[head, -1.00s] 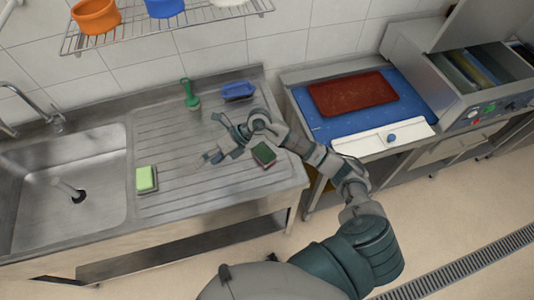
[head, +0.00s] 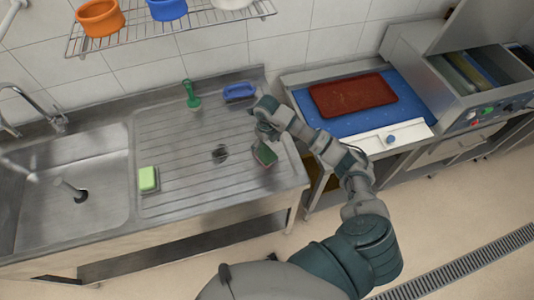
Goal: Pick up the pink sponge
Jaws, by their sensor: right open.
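A sponge with a dark green top and a narrow reddish edge (head: 264,154) lies on the ribbed drainboard near its right side. It is the likeliest pink sponge, but its pink is hardly visible from here. My right gripper (head: 266,134) is open and points down at the sponge's far side, partly hidden by its own wrist. I cannot tell whether it touches the sponge.
A yellow-green sponge (head: 148,179) lies near the sink basin (head: 60,215). A green brush (head: 192,96) and a blue brush (head: 239,92) are at the back of the drainboard. A small dark patch (head: 220,153) on it is unclear. A wire rack (head: 170,30) hangs above.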

